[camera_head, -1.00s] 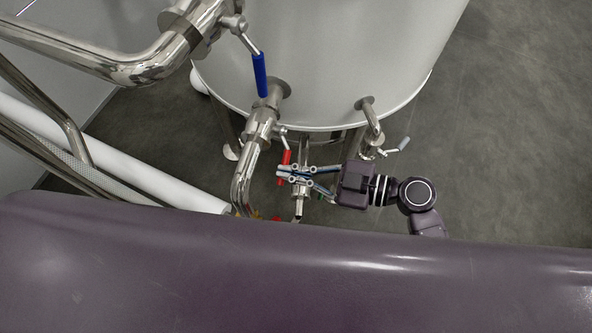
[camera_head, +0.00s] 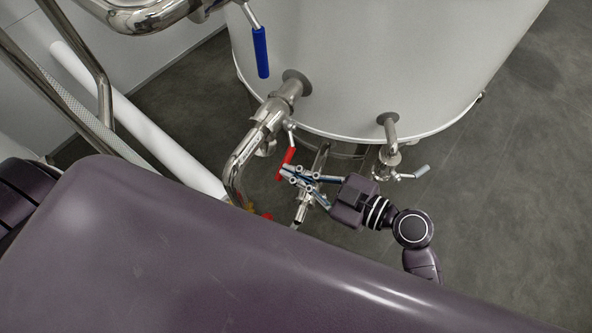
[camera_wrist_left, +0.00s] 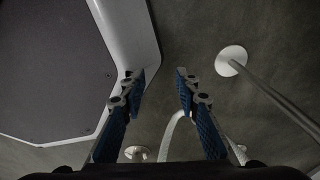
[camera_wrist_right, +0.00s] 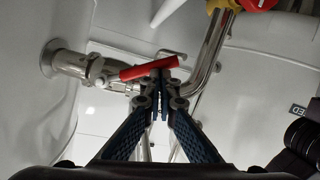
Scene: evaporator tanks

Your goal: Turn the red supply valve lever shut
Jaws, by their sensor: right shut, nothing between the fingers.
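The red supply valve lever (camera_head: 286,160) sits on a small valve at the steel pipe under the tank. In the right wrist view the red lever (camera_wrist_right: 149,69) runs across the picture just beyond the fingertips, tilted a little up to the right. My right gripper (camera_head: 284,172) has its fingertips at the lever's lower end; it also shows in the right wrist view (camera_wrist_right: 160,76). It is shut with nothing between the fingers. Whether the tips touch the lever, I cannot tell. My left gripper (camera_wrist_left: 159,75) is open and empty above the floor, seen only in the left wrist view.
The large tank (camera_head: 380,60) stands behind. A blue-handled valve (camera_head: 261,52) is above, and a grey-handled one (camera_head: 421,171) is right of my right gripper. The steel pipe (camera_head: 243,165) is close on the left. Floor at right is free.

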